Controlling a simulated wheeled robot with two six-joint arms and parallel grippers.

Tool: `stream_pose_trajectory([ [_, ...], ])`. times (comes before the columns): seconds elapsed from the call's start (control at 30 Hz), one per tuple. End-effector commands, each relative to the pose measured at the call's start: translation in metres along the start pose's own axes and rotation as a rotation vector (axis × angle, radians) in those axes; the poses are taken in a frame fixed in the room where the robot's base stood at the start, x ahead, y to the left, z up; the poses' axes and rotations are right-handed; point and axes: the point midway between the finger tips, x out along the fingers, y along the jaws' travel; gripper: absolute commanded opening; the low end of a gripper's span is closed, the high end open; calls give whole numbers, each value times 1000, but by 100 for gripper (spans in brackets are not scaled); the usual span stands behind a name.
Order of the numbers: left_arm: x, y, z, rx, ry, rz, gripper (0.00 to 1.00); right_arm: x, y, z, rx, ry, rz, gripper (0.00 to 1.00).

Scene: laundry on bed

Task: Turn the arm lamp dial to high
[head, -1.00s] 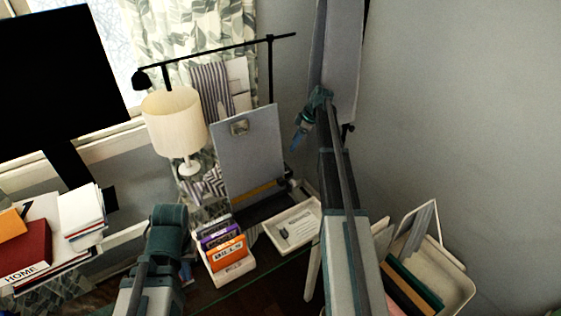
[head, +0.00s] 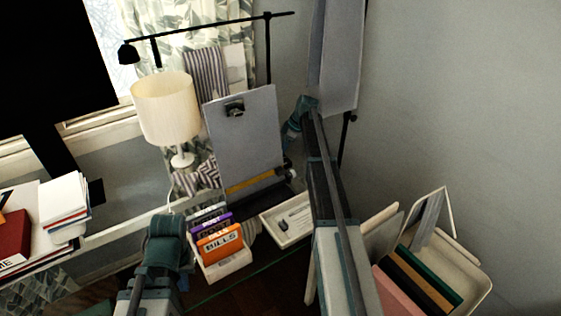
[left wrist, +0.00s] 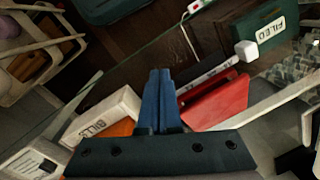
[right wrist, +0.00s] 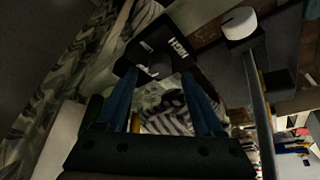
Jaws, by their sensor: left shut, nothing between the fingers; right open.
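The arm lamp (head: 268,55) is black, with a long boom and its head (head: 128,54) at the upper left of the head view. In the right wrist view, a dark dial base (right wrist: 188,62) carries a white HIGH label and a second label I cannot read. A small round dark dial (right wrist: 160,70) sits on it, just beyond and between my right fingertips. My right gripper (right wrist: 160,78) is open; I cannot tell whether it touches the dial. My left gripper (left wrist: 158,72) is shut and empty.
A clipboard (head: 245,135) stands beside a white table lamp (head: 166,108). A box of labelled files (head: 220,240), a white tray (head: 285,222) and a file bin (head: 470,290) are nearby. A monitor (head: 50,70) and books (head: 65,200) are at left.

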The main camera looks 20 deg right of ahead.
Motion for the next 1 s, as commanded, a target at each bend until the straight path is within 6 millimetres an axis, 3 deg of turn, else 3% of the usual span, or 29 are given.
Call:
stream_pose_trajectory([
  [0.03, 13, 1, -1, 0, 0, 0, 0, 13, 0, 2, -1, 0, 0, 69],
  [0.13, 20, 2, -1, 0, 0, 0, 0, 21, 0, 2, -1, 0, 0, 69],
  [0.5, 22, 2, -1, 0, 0, 0, 0, 24, 0, 0, 0, 0, 1, 69],
  [0.87, 22, 2, -1, 0, 0, 0, 0, 24, 0, 0, 0, 0, 0, 4],
  [0.9, 22, 2, -1, 0, 0, 0, 0, 24, 0, 0, 0, 0, 0, 0],
  [1.0, 22, 2, -1, 0, 0, 0, 0, 24, 0, 0, 0, 0, 0, 0],
])
